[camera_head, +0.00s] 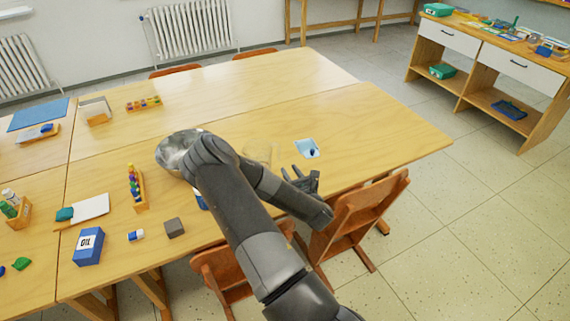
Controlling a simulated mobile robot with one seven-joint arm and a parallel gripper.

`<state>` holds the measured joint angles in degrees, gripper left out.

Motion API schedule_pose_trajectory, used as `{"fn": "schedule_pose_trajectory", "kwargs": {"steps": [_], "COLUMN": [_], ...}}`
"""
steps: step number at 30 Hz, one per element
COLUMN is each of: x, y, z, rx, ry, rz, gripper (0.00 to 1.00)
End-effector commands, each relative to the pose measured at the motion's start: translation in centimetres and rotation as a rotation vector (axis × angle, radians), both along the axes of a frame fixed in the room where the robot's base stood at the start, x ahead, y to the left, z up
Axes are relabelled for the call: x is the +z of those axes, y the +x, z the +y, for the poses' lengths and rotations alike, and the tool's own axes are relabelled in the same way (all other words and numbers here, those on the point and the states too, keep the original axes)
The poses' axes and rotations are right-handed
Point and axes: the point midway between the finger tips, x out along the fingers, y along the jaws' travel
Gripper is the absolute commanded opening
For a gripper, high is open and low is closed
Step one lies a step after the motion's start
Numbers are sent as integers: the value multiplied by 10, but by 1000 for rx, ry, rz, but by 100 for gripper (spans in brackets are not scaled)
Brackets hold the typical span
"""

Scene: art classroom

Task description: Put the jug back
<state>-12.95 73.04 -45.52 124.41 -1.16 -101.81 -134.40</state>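No jug can be made out for certain. My gripper (302,174) is over the table's near right edge, beside a wooden chair. Its fingers look spread apart, with nothing seen between them. It is apart from both objects.
The table (380,135) is clear at its right end, except for a light blue piece (307,148) with a dark blob. Wooden chairs (358,210) stand at the near edge. Paint, blocks and boxes, including a blue box (88,246), lie at left. A drawer cabinet (490,60) stands at upper right.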

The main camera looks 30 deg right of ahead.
Motion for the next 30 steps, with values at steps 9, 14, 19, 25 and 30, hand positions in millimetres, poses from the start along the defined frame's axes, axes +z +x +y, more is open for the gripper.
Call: {"fn": "schedule_pose_trajectory", "kwargs": {"steps": [9, 14, 19, 25, 30], "x": [14, 36, 60, 90, 118], "y": [-5, 6, 11, 10, 3], "z": [-5, -11, -11, 2, 20], "rx": [-73, -203, -335, -464, -562], "ry": [132, 405, 724, 1093, 1392], "rz": [2, 8, 13, 20, 32], "gripper": [30, 30, 30, 30, 30]}}
